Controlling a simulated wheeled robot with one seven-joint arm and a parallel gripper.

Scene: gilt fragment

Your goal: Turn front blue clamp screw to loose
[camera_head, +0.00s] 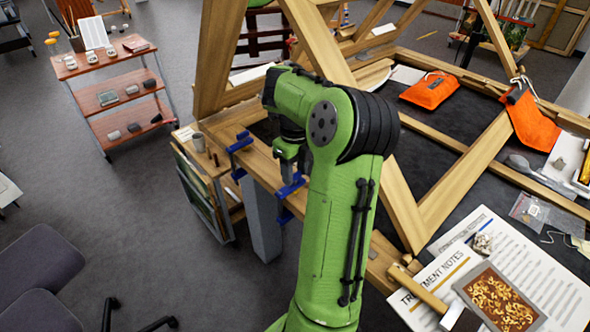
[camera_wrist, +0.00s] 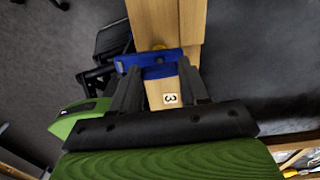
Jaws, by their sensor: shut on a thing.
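The front blue clamp (camera_head: 292,186) sits on the edge of the wooden table frame in the head view, partly behind my green arm. In the wrist view its blue bar (camera_wrist: 160,66) lies across a wooden beam. In the head view my gripper (camera_head: 288,168) points down just above the clamp. The screw's thread and how tight it is cannot be made out. A second blue clamp (camera_head: 239,143) is farther back along the same edge.
Slanted wooden beams (camera_head: 468,182) rise on the right, close to my arm. Open floor (camera_head: 110,215) lies farther left.

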